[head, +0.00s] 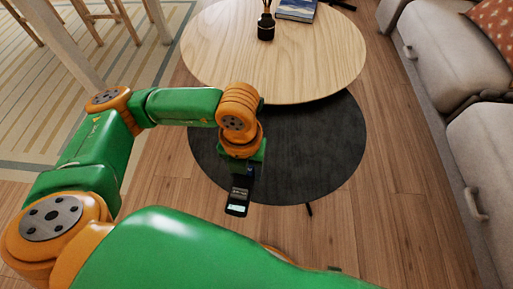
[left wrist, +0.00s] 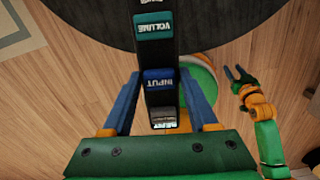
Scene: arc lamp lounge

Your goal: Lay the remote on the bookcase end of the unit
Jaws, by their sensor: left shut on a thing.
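My left gripper (head: 243,180) is shut on the remote (head: 237,208) and holds it in the air in front of the round tables. In the left wrist view the remote (left wrist: 155,50) is a long black bar with coloured label patches, between the two blue fingers of the left gripper (left wrist: 160,90). My right gripper (left wrist: 237,74) shows small at the right of the left wrist view, fingers apart and empty. No bookcase or unit shows in either view.
A light wood round table (head: 210,65) holds a dark vase (head: 266,27) and a blue book (head: 297,9). A lower black round table (head: 320,150) stands in front of it. A grey sofa (head: 430,60) lines the right. Bare wood floor (head: 400,215) lies between.

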